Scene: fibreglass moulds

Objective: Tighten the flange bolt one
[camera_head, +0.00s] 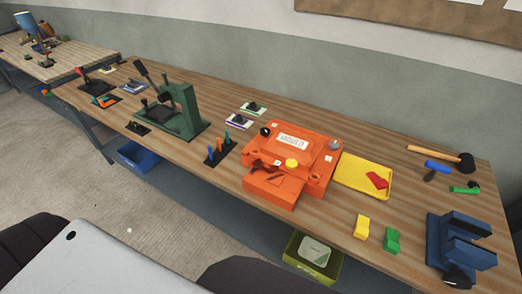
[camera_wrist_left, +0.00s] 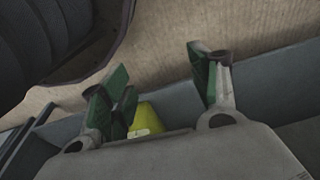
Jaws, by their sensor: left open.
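An orange mould (camera_head: 312,152) stands on the wooden workbench in the head view. It carries a white label plate, a black knob (camera_head: 265,131), a yellow knob (camera_head: 292,163), a grey round knob (camera_head: 334,145) and small pale tags. I cannot tell which of these, if any, is flange bolt one. My left gripper (camera_wrist_left: 157,72) is open in the left wrist view, with dark green finger pads spread apart and nothing held. It points at the floor and a blue-grey edge, away from the mould. Neither gripper shows in the head view.
The workbench (camera_head: 320,203) also holds a green press (camera_head: 185,112), a yellow tray (camera_head: 352,180), a blue vise (camera_head: 458,245), a hammer (camera_head: 440,155), and yellow and green blocks (camera_head: 362,227). An olive bin (camera_head: 300,262) and a blue bin (camera_head: 138,158) sit below.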

